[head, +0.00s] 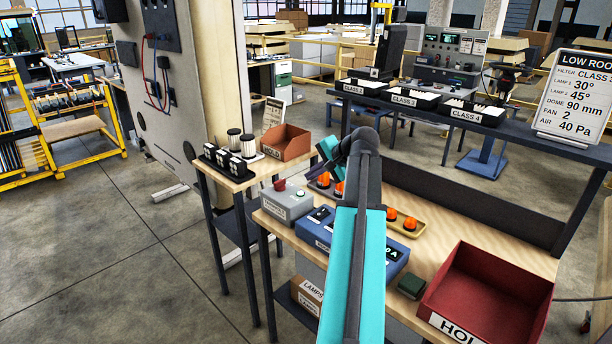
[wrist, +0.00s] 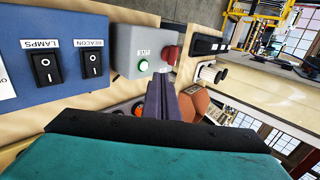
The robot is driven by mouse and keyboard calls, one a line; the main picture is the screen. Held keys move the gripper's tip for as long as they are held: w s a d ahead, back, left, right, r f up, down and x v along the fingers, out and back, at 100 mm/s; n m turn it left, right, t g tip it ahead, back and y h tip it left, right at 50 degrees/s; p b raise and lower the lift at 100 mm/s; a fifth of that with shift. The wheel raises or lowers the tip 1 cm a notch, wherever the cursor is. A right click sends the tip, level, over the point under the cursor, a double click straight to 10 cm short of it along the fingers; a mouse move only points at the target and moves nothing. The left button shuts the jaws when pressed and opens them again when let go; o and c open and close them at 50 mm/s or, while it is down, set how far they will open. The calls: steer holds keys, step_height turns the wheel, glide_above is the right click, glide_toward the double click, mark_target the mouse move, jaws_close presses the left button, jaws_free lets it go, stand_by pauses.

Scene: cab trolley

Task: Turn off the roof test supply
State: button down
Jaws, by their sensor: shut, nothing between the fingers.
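A grey box (head: 287,205) with a red knob (head: 279,185) stands on the wooden bench. In the wrist view the grey box (wrist: 128,48) shows a glowing green button (wrist: 143,66), a small label too blurred to read, and the red knob (wrist: 169,54). A blue box (head: 372,252) is beside it; in the wrist view its rocker switches are labelled LAMPS (wrist: 46,67) and BEACON (wrist: 90,62). My gripper (wrist: 168,84) is shut and empty, its fingertips near the grey box's button face. I cannot tell whether they touch. The arm partly hides the blue box in the head view.
Orange domes (head: 391,214) sit in trays behind the blue box. A red bin (head: 487,300) is at the bench's right front. A small side table at left bears an orange-brown bin (head: 287,141) and cylinders. A dark shelf with class-labelled trays (head: 404,97) runs behind.

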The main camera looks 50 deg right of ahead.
steer(key=p, duration=0.2)
glide_toward(284, 182)
step_height(284, 182, down, 4)
steer(key=shift+r, duration=0.1)
steer(key=w+p, duration=0.1)
steer(key=w, duration=0.2)
steer(key=shift+d, duration=0.1)
steer(key=shift+w, duration=0.55)
steer(key=shift+a, duration=0.2)
steer(key=shift+d, duration=0.1)
steer(key=shift+w+d, duration=0.1)
